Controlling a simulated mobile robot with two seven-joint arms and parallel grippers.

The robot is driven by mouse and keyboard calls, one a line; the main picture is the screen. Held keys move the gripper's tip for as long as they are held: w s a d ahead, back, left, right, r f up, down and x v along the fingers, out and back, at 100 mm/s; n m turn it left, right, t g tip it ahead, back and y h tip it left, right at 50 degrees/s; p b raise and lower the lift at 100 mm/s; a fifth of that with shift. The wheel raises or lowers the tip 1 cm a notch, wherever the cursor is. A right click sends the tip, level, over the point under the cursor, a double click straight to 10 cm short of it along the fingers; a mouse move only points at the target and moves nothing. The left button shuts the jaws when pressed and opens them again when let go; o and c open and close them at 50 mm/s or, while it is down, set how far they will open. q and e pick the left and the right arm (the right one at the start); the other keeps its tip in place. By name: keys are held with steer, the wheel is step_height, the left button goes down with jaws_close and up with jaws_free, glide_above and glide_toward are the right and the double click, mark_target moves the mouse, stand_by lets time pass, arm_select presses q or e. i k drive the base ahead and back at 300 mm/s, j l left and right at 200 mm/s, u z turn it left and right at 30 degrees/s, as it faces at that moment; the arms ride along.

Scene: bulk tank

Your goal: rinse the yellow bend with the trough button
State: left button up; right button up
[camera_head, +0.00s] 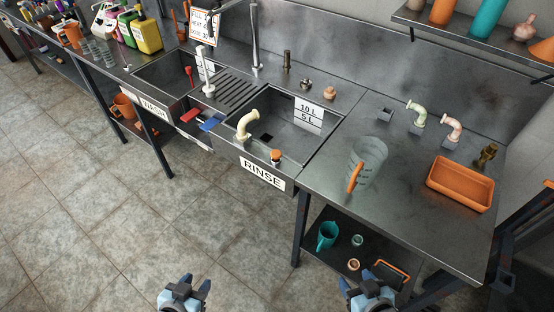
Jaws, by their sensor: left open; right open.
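The pale yellow bend (247,124) stands at the left front of the trough marked RINSE (318,150). I cannot tell whether it rests on the trough floor or on a holder. An orange-topped knob (276,154), which may be the trough button, sits at the trough's front rim above the RINSE label. My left gripper (188,284) is open and empty over the floor at the bottom of the view. My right gripper (369,282) is open and empty at the bottom, right of centre. Both are well apart from the bend and the knob.
Red (190,115) and blue (210,123) items lie left of the trough. A lower shelf (333,268) holds cups. The floor ahead is clear.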

mark_target(276, 154)
steer(key=u, duration=1.65)
steer(key=k+l, duration=0.15)
steer(key=l, duration=0.2)
steer(key=k+l, duration=0.1)
steer(key=l, duration=0.2)
steer(key=k+l, duration=0.15)
steer(key=l, duration=0.2)
